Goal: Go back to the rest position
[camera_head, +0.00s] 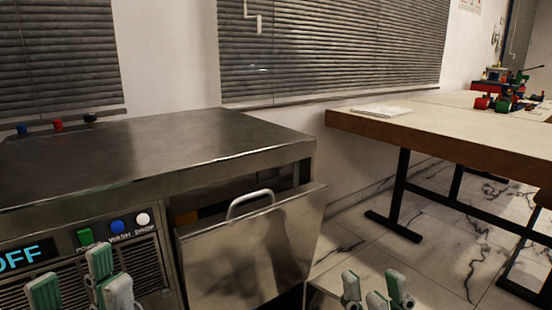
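My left gripper (80,278) is at the bottom left, in front of the machine's control panel. Its grey and green fingers point up and stand apart, with nothing seen between them. My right gripper (374,287) is at the bottom, right of the middle, in front of the floor. Its fingers also stand apart and look empty. The lower parts of both grippers are cut off by the picture's bottom edge.
A steel machine (190,140) stands at the left, with its handled door (250,245) tilted outward. Its panel display (22,257) reads OFF. A table (450,118) at the right bears papers (382,111) and a coloured rig (503,90). Marble floor (440,265) is open between.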

